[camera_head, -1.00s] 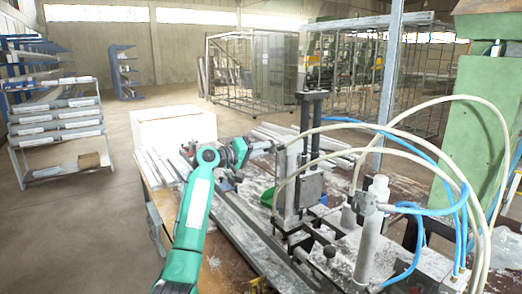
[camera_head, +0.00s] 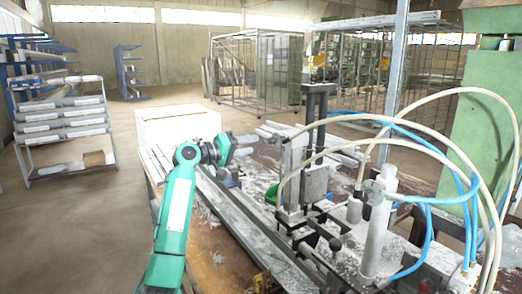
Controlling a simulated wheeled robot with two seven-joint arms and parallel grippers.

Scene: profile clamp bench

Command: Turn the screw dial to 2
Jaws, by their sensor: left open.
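The profile clamp (camera_head: 292,170) stands on the bench, with a dark upright post behind its grey plate. A small black knob (camera_head: 335,243) sits low at its front. I cannot make out a numbered screw dial or its setting. My left gripper (camera_head: 250,144) is left of the clamp, pointing right at about the height of its upright plate. It is open, with nothing seen between its fingers, and a gap separates it from the clamp. Its fingertips are small and hard to separate from the pale background. My right gripper is out of view.
Long metal profiles (camera_head: 245,222) lie along the bench in front of the clamp. Pale hoses and blue hoses (camera_head: 428,245) arch over the right side, around a grey cylinder (camera_head: 378,230). A white box (camera_head: 177,125) stands behind my left arm. Floor at left is open.

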